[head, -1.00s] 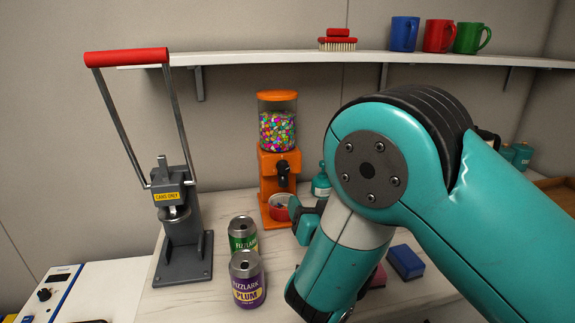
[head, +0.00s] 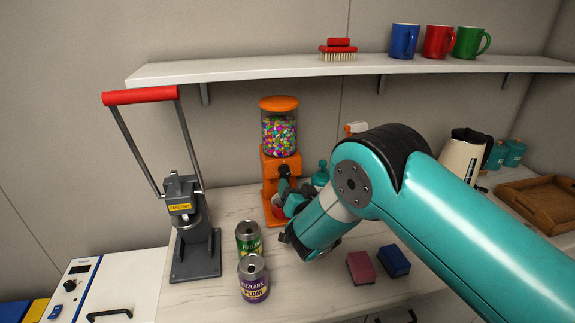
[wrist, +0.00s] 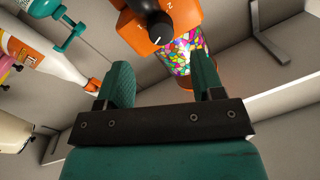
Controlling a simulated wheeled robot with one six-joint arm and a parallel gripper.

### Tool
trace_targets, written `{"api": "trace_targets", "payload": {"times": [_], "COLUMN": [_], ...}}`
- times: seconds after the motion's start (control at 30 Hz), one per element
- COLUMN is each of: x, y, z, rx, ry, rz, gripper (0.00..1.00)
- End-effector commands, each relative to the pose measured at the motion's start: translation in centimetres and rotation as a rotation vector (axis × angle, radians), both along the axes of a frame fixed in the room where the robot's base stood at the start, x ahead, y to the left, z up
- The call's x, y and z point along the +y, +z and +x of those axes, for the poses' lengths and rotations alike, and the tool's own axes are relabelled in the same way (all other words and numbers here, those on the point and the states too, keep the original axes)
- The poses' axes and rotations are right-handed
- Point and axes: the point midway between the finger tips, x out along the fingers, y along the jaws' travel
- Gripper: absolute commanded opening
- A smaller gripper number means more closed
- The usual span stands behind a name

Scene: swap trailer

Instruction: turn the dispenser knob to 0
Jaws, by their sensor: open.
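The orange candy dispenser (head: 269,187) stands on the counter at the back, its clear jar full of coloured candy. Its black knob (wrist: 154,27) shows at the top of the wrist view, with a white pointer line and the marks 1 and 2 beside it on the orange face. The 0 mark cannot be made out. My gripper (wrist: 163,72) is open and empty. Its fingertips are close to the dispenser front, with the knob just beyond them and apparently not between them.
Two cans, one green (head: 248,238) and one purple (head: 253,278), stand in front. A grey can crusher (head: 190,232) is at left. Red (head: 360,267) and blue (head: 394,261) sponges lie below my arm. A shelf (head: 230,70) runs above.

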Motion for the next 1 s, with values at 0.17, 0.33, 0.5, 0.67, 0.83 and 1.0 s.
{"api": "trace_targets", "payload": {"times": [0.17, 0.33, 0.5, 0.67, 0.83, 1.0], "x": [1.1, 1.9, 2.4, 2.5, 2.5, 2.5], "y": [0.4, 0.1, 0.1, 0.0, 0.0, 0.0], "z": [3.0, 5.0, 6.0, 6.2, 6.2, 6.2], "rx": [-0.002, -0.001, -0.002, -0.001, -0.001, -0.001], "ry": [-0.001, -0.001, 0.001, 0.002, 0.002, 0.002], "rz": [0.002, 0.002, 0.000, -0.002, -0.002, -0.002], "gripper": [0.61, 0.61, 0.61, 0.61, 0.61, 0.25]}}
